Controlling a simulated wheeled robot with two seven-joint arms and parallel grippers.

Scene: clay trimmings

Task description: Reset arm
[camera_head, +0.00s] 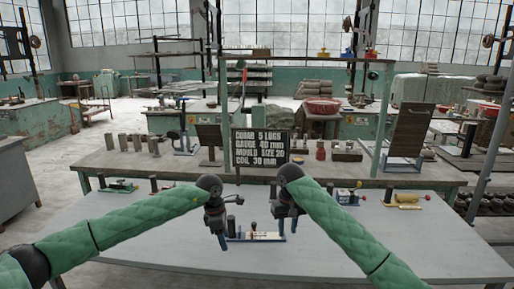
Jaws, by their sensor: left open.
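My left arm comes in from the left in a green quilted sleeve, and its dark left gripper (222,240) points down over the grey front table (400,240). The left gripper is open, and I see nothing between its fingers. My right arm comes in from the lower right in the same green sleeve. Its dark right gripper (287,230) also points down over the table, a little to the right of the left one. Its jaws are too small and dark to tell open from shut. A small blue and white device (256,237) lies on the table between and behind the grippers.
A dark sign (260,147) with white lettering stands behind the grippers. A green and white device (118,186) lies at left, a blue one (347,197) and a yellow roller device (405,201) at right. Several grey cylinders (135,143) stand on the rear bench. The table's front is clear.

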